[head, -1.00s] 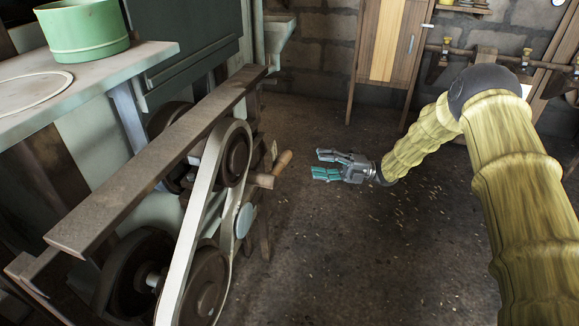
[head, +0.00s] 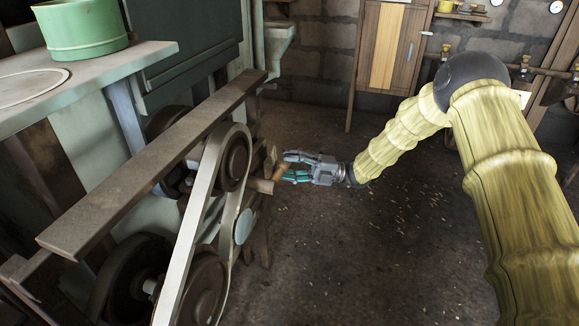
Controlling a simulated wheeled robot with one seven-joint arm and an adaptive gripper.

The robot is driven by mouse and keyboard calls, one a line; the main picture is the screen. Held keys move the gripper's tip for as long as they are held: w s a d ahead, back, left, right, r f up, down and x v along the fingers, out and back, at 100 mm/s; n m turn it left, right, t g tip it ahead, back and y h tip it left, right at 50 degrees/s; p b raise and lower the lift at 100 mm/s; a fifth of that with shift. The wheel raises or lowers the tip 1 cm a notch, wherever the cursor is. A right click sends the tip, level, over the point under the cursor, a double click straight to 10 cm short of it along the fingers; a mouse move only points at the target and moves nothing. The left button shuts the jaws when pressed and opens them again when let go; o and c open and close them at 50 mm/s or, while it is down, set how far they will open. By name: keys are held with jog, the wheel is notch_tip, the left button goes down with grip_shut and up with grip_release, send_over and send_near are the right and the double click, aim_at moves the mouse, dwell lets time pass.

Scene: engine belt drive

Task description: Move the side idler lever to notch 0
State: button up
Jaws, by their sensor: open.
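The side idler lever (head: 282,171) shows as a short wooden handle sticking out to the right of the belt drive, slanting up from a stubby peg. A pale round disc (head: 243,226), perhaps the idler, sits below it against the light belt (head: 201,222). My gripper (head: 291,167) is open, its teal-padded fingers pointing left at the handle. The fingertips are at the handle's end, one above and one below it in the picture. I cannot tell whether they touch it. No notch marks can be made out.
A long rusty beam (head: 150,165) runs above the pulleys. A bench (head: 100,75) with a green pot (head: 82,30) stands at upper left. A wooden cabinet (head: 388,45) stands at the back. The floor right of the drive is clear.

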grip_shut()
